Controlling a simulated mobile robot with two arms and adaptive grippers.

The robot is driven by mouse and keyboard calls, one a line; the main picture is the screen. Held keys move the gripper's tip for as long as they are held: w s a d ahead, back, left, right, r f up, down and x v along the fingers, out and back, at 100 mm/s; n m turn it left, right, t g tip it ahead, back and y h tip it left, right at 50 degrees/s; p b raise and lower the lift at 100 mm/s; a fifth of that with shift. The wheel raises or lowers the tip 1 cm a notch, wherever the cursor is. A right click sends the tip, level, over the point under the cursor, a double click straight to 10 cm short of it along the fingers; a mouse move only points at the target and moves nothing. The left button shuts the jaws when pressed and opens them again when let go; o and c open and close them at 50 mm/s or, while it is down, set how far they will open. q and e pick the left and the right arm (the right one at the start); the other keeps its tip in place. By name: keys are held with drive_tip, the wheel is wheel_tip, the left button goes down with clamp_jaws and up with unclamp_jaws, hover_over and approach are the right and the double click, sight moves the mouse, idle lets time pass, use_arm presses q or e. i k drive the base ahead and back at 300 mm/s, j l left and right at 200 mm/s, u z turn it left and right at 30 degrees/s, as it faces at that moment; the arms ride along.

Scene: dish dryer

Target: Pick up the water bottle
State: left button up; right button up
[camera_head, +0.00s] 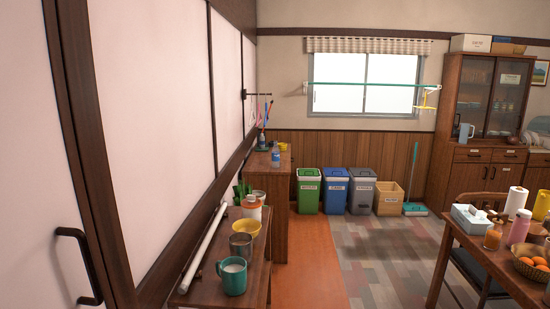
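A small clear bottle with a blue label (276,156), which looks like a water bottle, stands upright on the far wooden cabinet (270,168) along the left wall. A white and orange container (251,208) stands on the nearer side table (205,289). A pink bottle (519,228) stands on the dining table (449,232) at the right. Neither of my grippers shows in the head view.
A teal mug (233,276), a grey cup (241,246) and a yellow bowl (246,228) crowd the side table. Green, blue and grey bins (309,191) line the back wall. The floor (375,260) between side table and dining table is clear.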

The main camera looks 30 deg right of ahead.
sight(275, 151)
drive_tip(key=i+l+z, duration=0.3)
drive_tip(key=i+l, duration=0.2)
drive_tip(key=l, duration=0.15)
drive_tip(key=i+l+z, duration=0.3)
drive_tip(key=i+l, duration=0.25)
drive_tip(key=k, duration=0.3)
drive_tip(key=k+u, duration=0.1)
drive_tip(key=u, duration=0.25)
drive_tip(key=k+u, duration=0.1)
drive_tip(key=u, duration=0.25)
drive_tip(key=k+j+u, duration=0.1)
drive_tip(key=u, duration=0.3)
drive_tip(key=i+l, duration=0.2)
drive_tip(key=l, duration=0.15)
drive_tip(key=i+l, duration=0.15)
drive_tip(key=l, duration=0.2)
drive_tip(key=i+l, duration=0.2)
drive_tip(key=l, duration=0.15)
drive_tip(key=i+l, duration=0.15)
drive_tip(key=l, duration=0.2)
drive_tip(key=i+l+u, duration=0.1)
drive_tip(key=l, duration=0.3)
drive_tip(key=i+l, duration=0.25)
drive_tip(key=l, duration=0.1)
